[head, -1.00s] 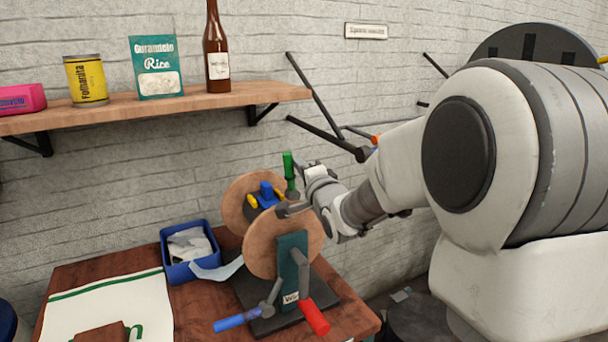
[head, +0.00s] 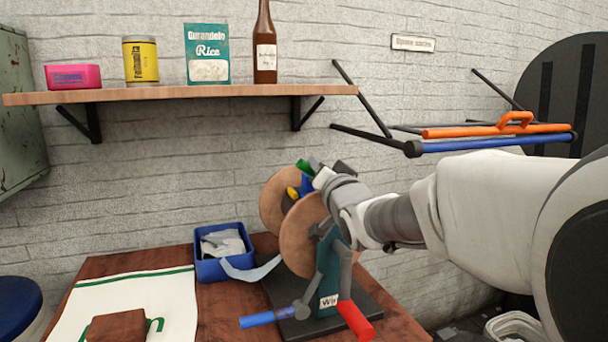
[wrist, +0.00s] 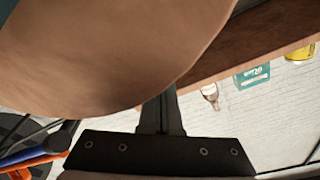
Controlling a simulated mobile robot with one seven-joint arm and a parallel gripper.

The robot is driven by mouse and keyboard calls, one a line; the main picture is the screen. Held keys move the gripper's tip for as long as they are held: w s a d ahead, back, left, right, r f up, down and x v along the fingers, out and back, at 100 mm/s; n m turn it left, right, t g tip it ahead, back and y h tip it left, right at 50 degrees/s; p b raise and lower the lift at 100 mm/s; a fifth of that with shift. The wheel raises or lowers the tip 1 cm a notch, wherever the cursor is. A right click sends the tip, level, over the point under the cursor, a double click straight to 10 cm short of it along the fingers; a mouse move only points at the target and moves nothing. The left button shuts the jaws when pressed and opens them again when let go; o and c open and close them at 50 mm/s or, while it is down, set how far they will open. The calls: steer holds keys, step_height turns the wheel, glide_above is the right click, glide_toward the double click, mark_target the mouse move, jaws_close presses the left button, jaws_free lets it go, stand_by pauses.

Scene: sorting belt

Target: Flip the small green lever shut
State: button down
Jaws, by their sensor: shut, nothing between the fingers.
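The winder (head: 328,268) stands on the wooden table with two round tan discs (head: 303,235). The small green lever (head: 304,167) shows at the top of the winder, lying over rather than upright, partly hidden by my gripper. My gripper (head: 317,166) is shut and empty, right beside the green lever; I cannot tell whether they touch. In the wrist view the shut fingers (wrist: 161,115) are beside a large tan disc (wrist: 90,50), and the lever is not visible there. A blue part (head: 307,184) and a yellow part (head: 293,192) sit between the discs.
A blue-handled crank (head: 267,318) and a red handle (head: 355,320) stick out in front. A blue bin (head: 222,268) stands left of the winder. A shelf (head: 180,94) with goods and an orange-and-blue wall rack (head: 480,140) are above.

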steer(key=shift+a+f+b, duration=0.2)
steer(key=shift+f+b, duration=0.05)
steer(key=shift+b, duration=0.1)
stand_by(0.5)
